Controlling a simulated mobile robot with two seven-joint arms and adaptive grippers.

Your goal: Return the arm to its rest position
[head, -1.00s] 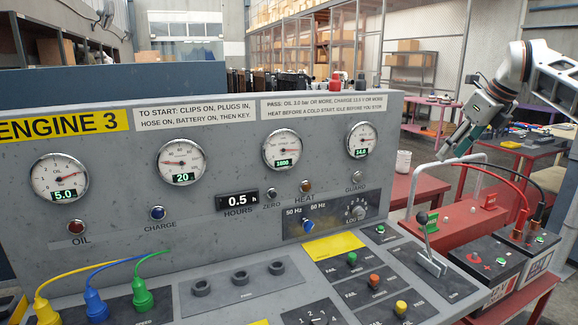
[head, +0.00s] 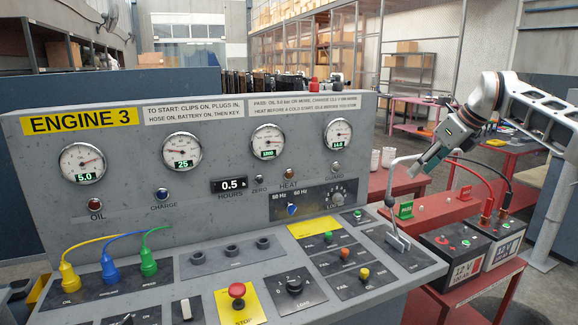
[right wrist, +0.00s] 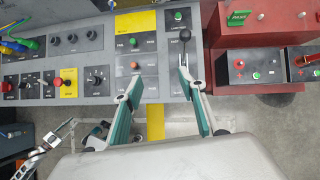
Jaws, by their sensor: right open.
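My right arm comes in from the right in the head view.
Two batteries (head: 452,258) with red and black cables stand on a red bench (head: 490,285) right of the console. A red stop button (head: 237,290) sits on the console's front panel. White cups (head: 387,157) stand behind. A grey post (head: 548,215) is at far right.

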